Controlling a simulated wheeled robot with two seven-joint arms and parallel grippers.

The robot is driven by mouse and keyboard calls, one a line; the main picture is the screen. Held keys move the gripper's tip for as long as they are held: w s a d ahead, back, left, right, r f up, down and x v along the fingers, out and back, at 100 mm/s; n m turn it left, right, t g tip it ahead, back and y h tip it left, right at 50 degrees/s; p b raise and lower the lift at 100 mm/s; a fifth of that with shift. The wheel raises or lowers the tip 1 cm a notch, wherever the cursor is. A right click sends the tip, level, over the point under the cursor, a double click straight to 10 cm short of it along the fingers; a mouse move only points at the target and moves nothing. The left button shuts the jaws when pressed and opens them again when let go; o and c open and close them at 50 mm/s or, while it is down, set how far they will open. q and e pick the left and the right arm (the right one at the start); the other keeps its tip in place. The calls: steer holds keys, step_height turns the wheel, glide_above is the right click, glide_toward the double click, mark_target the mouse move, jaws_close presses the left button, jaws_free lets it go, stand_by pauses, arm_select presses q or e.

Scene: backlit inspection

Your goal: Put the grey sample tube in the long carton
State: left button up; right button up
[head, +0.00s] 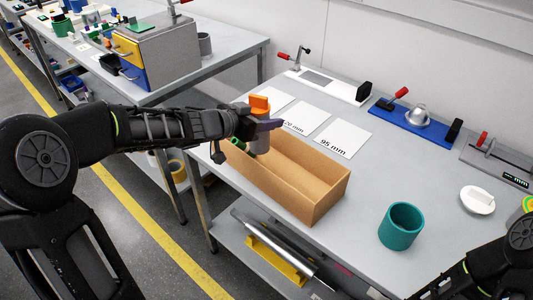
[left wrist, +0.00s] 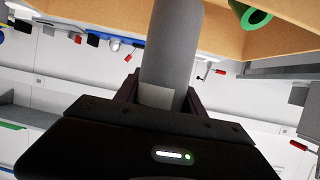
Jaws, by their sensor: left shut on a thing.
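My left gripper (head: 264,124) is shut on the grey sample tube (head: 260,141) and holds it upright over the far left end of the long carton (head: 318,191). In the left wrist view the grey tube (left wrist: 171,45) stands between the dark fingers (left wrist: 160,98). In the head view the gripper hides part of the tube, and I cannot tell whether its lower end touches the carton floor. The carton is open-topped, brown and mostly empty. A green ring-ended thing (left wrist: 256,18) is in the carton beside the tube.
An orange piece (head: 259,103) shows just above my left gripper. White cards (head: 342,138) lie behind the carton. A teal cup (head: 401,226) stands to its right. A blue fixture (head: 415,122) and a white dish (head: 477,200) are further right. The bench between carton and cup is clear.

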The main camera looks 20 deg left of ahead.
mark_target(266, 144)
arm_select(q)
steer(key=shift+f, duration=1.3)
arm_select(e)
steer(key=shift+f, duration=0.7)
arm_select(q)
step_height(266, 144, down, 6)
steer(key=b, duration=0.3)
arm_select(e)
step_height(266, 144, down, 3)
steer(key=shift+r, duration=0.1)
arm_select(q)
steer(key=shift+f, duration=0.15)
steer(key=o, duration=1.4)
